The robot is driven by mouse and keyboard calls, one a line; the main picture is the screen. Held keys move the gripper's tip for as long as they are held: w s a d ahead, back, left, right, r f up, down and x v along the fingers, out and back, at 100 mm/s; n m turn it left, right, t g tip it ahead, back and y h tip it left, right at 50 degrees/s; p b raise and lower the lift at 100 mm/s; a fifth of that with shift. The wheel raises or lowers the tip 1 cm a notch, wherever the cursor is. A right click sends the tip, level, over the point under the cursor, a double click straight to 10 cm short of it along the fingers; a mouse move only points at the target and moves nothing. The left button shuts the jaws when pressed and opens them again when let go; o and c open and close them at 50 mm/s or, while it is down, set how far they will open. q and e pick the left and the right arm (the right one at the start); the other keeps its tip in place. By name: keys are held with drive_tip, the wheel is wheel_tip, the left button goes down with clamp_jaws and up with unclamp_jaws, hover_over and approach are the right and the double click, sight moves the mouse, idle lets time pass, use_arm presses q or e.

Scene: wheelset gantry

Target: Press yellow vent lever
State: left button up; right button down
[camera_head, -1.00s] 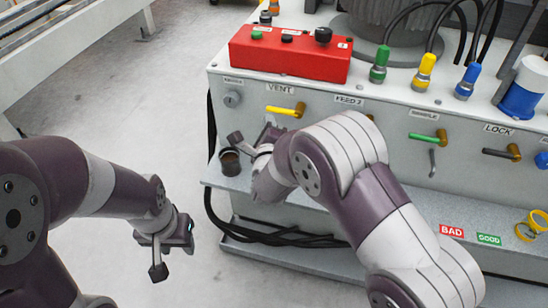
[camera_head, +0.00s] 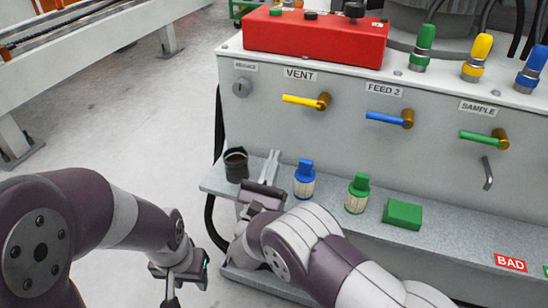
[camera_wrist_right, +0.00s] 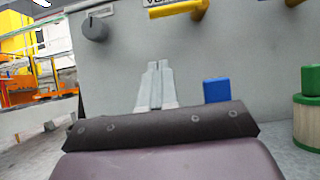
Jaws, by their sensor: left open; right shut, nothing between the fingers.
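The yellow vent lever (camera_head: 302,101) sits under the VENT label on the grey panel, pointing left from its brass pivot; it also shows at the top of the right wrist view (camera_wrist_right: 178,9). My right gripper (camera_head: 272,158) is shut and empty, below and a little left of the lever, fingers pointing at the panel and apart from it. Its closed fingers show in the right wrist view (camera_wrist_right: 154,68). My left gripper (camera_head: 172,297) is low at the left, away from the panel, and is open; its fingertips are partly cut off by the frame's lower edge.
A dark cup (camera_head: 236,165), a blue-capped bottle (camera_head: 304,180), a green-capped bottle (camera_head: 357,194) and a green block (camera_head: 402,214) stand on the shelf near my right gripper. Blue FEED 2 (camera_head: 388,119) and green SAMPLE (camera_head: 482,138) levers are to the right. A red box (camera_head: 315,38) sits on top.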

drive_tip(key=w+d+r+b, duration=0.2)
drive_tip(key=w+r+b, duration=0.1)
drive_tip(key=w+r, duration=0.3)
drive_tip(key=shift+r, duration=0.95)
drive_tip(key=shift+w, duration=0.15)
